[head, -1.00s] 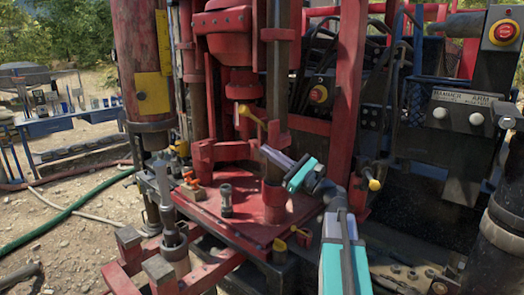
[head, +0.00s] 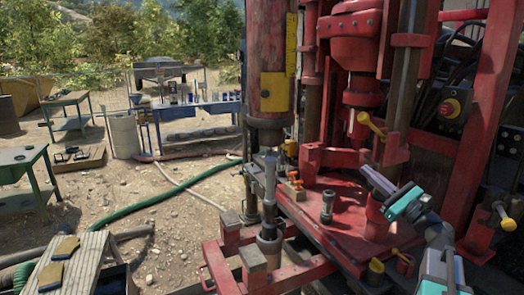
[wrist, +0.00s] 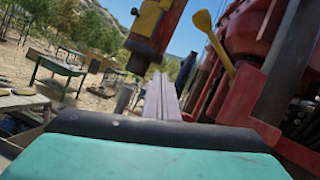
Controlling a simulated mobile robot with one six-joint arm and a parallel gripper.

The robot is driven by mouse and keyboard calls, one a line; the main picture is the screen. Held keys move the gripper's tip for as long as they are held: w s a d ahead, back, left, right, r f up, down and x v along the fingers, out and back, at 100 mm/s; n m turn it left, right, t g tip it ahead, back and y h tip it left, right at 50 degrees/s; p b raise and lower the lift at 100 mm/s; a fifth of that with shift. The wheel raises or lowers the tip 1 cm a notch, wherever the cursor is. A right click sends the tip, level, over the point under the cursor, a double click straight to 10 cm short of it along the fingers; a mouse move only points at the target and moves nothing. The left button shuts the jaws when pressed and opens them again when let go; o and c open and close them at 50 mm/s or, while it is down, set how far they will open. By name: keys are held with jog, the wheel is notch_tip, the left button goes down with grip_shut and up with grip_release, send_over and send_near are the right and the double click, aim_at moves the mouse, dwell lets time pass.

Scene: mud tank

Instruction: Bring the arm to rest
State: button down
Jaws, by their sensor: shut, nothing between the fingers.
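My gripper (head: 372,177) is shut and empty, its pale fingers pressed together. It is raised over the red rig deck (head: 333,232) and points up and to the left in the head view.
A small dark cylindrical fitting (head: 327,207) stands on the deck. A thick red and yellow pipe (head: 270,75) hangs to the left. A red emergency button (head: 449,108) is at the right. A blue table (head: 200,110) and green hose (head: 150,205) lie beyond, with open ground between.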

jog(key=a+f+g, duration=0.2)
jog(key=a+f, duration=0.4)
jog(key=f, duration=0.3)
jog(key=w+a+f+g, duration=0.1)
jog(key=a+f+g, duration=0.1)
jog(key=a+f, duration=0.65)
jog(key=a+f+g, duration=0.2)
jog(key=a+f, duration=0.3)
jog(key=f, duration=0.6)
jog(key=s+a+f+n+g, duration=0.2)
jog(key=s+a+f+g, duration=0.15)
jog(key=f, duration=0.45)
jog(key=s+a+f+n+g, duration=0.2)
jog(key=s+a+f, duration=0.25)
jog(key=f, duration=0.25)
jog(key=s+a+f+n+g, duration=0.2)
jog(key=s+a+f, duration=0.25)
jog(key=f, duration=0.35)
jog(key=s+f+n+g+h, duration=0.5)
jog(key=s+f+n+g, duration=0.25)
jog(key=s+f, duration=1.25)
jog(key=s+d+f+n+g+h, duration=0.2)
jog(key=s+d+n+h, duration=0.5)
jog(key=s+d+n, duration=0.5)
jog(key=shift+s+d+f+g, duration=0.35)
jog(key=shift+d+g, duration=0.25)
jog(key=shift+d, duration=0.25)
